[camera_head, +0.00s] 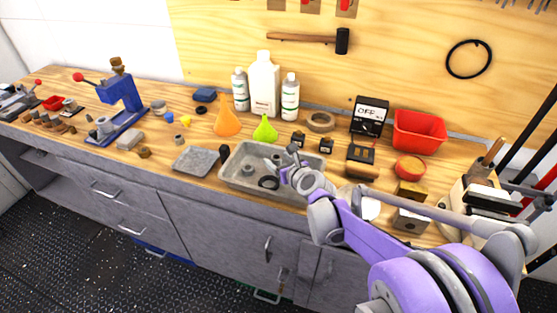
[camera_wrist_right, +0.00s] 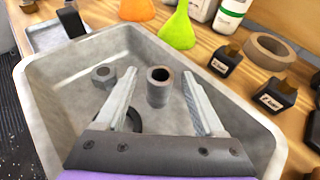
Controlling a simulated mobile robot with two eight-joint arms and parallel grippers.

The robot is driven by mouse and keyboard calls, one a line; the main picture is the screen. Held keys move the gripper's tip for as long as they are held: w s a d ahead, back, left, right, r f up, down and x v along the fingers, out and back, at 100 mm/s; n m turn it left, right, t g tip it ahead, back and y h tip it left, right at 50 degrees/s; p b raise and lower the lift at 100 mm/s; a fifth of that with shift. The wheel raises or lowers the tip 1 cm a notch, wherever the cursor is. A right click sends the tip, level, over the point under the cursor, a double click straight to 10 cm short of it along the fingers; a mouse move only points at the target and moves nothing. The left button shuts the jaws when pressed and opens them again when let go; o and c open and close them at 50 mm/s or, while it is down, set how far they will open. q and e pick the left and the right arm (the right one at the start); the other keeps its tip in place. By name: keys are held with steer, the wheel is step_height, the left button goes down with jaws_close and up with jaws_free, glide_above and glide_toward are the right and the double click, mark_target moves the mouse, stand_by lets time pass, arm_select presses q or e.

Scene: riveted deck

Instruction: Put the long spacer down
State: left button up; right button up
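The long spacer (camera_wrist_right: 158,88), a dark grey hollow cylinder, stands upright in the grey metal tray (camera_head: 230,182), best seen in the right wrist view. My right gripper (camera_wrist_right: 160,82) is open, one finger on each side of the spacer, with visible gaps between the fingers and it. In the head view my right gripper (camera_head: 284,164) reaches down into the right part of the tray. A hex nut (camera_wrist_right: 104,76) lies in the tray left of the spacer. A black ring (camera_wrist_right: 130,122) lies partly hidden behind the left finger. My left gripper is not in view.
The tray walls surround the gripper. Behind it stand an orange funnel (camera_head: 227,120), a green funnel (camera_head: 265,129) and white bottles (camera_head: 264,85). To the right are small black boxes (camera_head: 326,145), a tape roll (camera_head: 321,121) and a red bin (camera_head: 419,131).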

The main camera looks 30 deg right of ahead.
steer(key=shift+r, duration=0.3)
steer(key=d+p+v, duration=0.1)
steer(key=p+v, duration=0.1)
steer(key=v, duration=1)
steer(key=s+a+f+n+g+y, duration=0.2)
steer(key=s+a+f+n, duration=0.15)
steer(key=a+n, duration=0.45)
steer(key=s+a+f+n+g+y, duration=0.15)
steer(key=s+a+n, duration=0.3)
steer(key=n, duration=0.55)
steer(key=s+a+f+n+g+h, duration=0.1)
steer(key=s+f+n+g, duration=0.1)
steer(key=s+n, duration=0.3)
steer(key=s+a+f+n+g+h, duration=0.1)
steer(key=s+n, duration=0.5)
steer(key=n, duration=0.8)
step_height(320, 180, down, 3)
steer(key=shift+a+r+g, duration=0.1)
steer(key=shift+a+g, duration=0.35)
steer(key=shift+g, duration=0.5)
